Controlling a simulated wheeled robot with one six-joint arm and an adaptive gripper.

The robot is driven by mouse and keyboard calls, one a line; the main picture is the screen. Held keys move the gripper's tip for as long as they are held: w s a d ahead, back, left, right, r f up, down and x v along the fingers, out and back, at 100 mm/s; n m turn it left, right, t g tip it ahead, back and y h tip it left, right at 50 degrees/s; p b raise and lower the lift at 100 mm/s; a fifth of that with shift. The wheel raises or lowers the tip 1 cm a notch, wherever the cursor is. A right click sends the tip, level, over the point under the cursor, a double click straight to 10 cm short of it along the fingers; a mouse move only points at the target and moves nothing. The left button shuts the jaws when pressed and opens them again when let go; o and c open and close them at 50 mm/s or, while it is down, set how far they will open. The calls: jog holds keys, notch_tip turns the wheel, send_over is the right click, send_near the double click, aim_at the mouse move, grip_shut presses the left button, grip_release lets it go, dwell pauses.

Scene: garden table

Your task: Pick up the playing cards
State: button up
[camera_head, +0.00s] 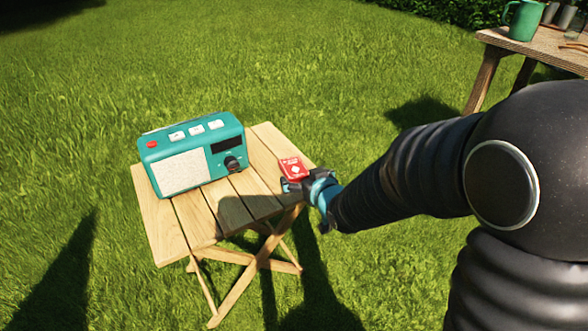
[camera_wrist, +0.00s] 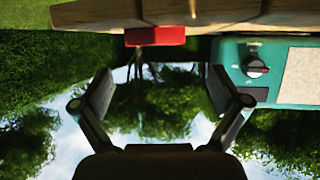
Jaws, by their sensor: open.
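The playing cards, a small red box (camera_head: 292,167), lie on the right side of the slatted wooden folding table (camera_head: 158,222). My gripper (camera_head: 291,186) is at the table's right edge, just on the near side of the cards, and partly overlaps them in the head view. In the wrist view, which appears upside down, my gripper (camera_wrist: 162,85) has its two fingers spread with nothing between them. The red box (camera_wrist: 155,36) shows ahead of them, roughly centred between the fingers but toward the top of the picture, against the table edge (camera_wrist: 95,14).
A teal radio (camera_head: 192,155) stands on the table left of the cards; it also shows at right in the wrist view (camera_wrist: 290,98). A second wooden table (camera_head: 540,45) with a green mug (camera_head: 522,20) stands at the upper right. Open grass surrounds the folding table.

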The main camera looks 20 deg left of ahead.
aim_at(296, 170)
jog(key=shift+d+f+p+x, duration=0.1)
jog(key=shift+d+p+x, duration=0.1)
jog(key=shift+x, duration=1.45)
jog(key=shift+d+f+p+x, duration=0.1)
jog(key=shift+p+x, duration=0.05)
jog(key=shift+x, duration=1.45)
jog(key=shift+w, duration=0.1)
jog(key=c, duration=1.3)
